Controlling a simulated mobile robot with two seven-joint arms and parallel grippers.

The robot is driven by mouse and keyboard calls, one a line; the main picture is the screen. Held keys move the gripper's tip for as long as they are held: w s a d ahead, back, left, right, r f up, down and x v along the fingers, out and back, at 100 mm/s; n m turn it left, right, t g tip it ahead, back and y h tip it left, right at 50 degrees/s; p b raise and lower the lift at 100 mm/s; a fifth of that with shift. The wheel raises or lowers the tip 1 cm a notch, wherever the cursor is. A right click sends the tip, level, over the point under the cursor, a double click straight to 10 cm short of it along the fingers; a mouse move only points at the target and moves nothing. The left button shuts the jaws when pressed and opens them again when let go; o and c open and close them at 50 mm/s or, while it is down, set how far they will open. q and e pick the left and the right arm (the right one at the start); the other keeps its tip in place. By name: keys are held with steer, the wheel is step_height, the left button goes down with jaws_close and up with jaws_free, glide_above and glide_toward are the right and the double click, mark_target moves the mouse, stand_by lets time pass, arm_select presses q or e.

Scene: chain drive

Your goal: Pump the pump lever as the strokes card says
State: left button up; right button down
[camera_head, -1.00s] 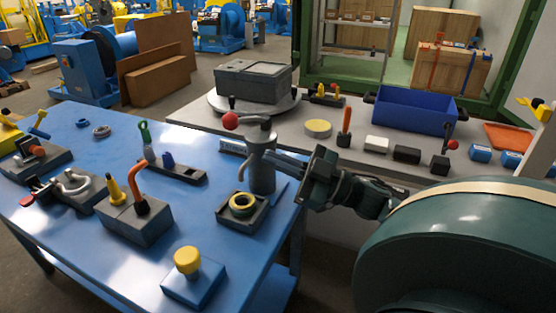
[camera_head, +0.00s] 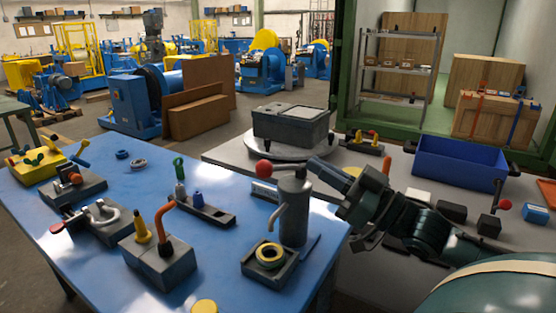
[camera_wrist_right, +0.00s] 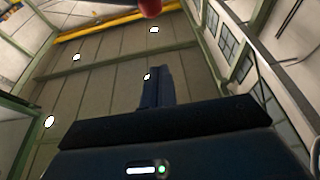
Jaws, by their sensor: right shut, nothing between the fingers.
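The pump (camera_head: 294,212) is a grey upright cylinder with a curved spout, standing on the blue table. Its lever ends in a red ball (camera_head: 264,168) at the pump's upper left. The red ball also shows at the top edge of the right wrist view (camera_wrist_right: 150,7). My right gripper (camera_head: 314,164) is shut and empty, just right of the pump's top. Its closed fingers show in the right wrist view (camera_wrist_right: 154,86), apart from the ball in that picture. A small pale card-like plate (camera_head: 264,189) is partly hidden behind the pump; no writing is readable. My left gripper is out of view.
A tray with a yellow ring (camera_head: 270,255) is in front of the pump. A grey block with an orange hook (camera_head: 160,260) and a black rack (camera_head: 205,216) are to its left. A grey bench behind holds a grey box (camera_head: 290,128) and a blue bin (camera_head: 460,165).

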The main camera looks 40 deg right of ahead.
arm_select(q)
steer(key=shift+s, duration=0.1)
arm_select(e)
steer(key=shift+a, duration=0.1)
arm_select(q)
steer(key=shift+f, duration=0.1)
arm_select(e)
steer(key=shift+r, duration=0.1)
steer(key=p+x, duration=0.2)
steer(key=x, duration=0.8)
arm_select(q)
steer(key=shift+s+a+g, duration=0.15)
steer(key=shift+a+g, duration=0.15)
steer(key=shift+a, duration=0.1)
arm_select(e)
step_height(320, 180, down, 4)
steer(key=shift+f, duration=0.1)
